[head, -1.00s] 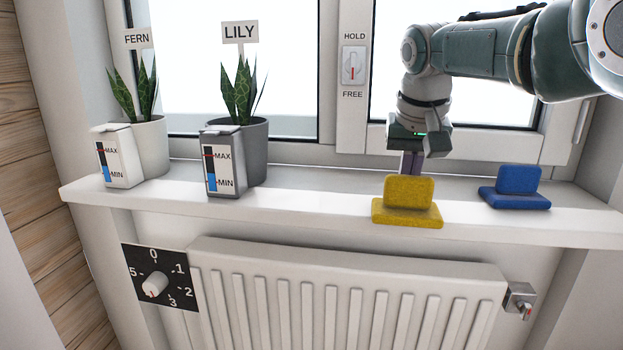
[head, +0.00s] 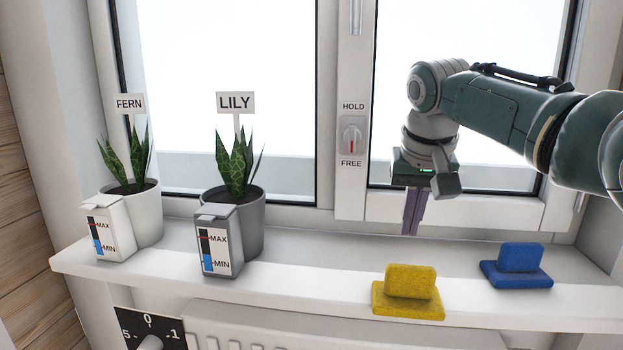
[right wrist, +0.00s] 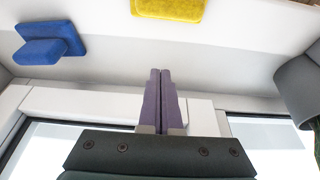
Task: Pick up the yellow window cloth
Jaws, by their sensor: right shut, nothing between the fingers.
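The yellow window cloth (head: 408,296) rests on the white sill, with a flat base and an upright block on top. It also shows in the right wrist view (right wrist: 168,9), cut off by the top edge. My right gripper (head: 409,234) points down behind the cloth and above it, close to the window frame. Its purple fingers are together and empty, apart from the cloth. In the right wrist view the fingers (right wrist: 160,72) also show closed, with nothing between them. My left gripper is not in view.
A blue cloth (head: 517,268) of the same shape sits to the right on the sill (head: 330,284). Left are the lily pot (head: 251,232) and fern pot (head: 148,222), each with a gauge box in front. A HOLD/FREE switch (head: 352,137) is on the window frame. The sill between lily and yellow cloth is clear.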

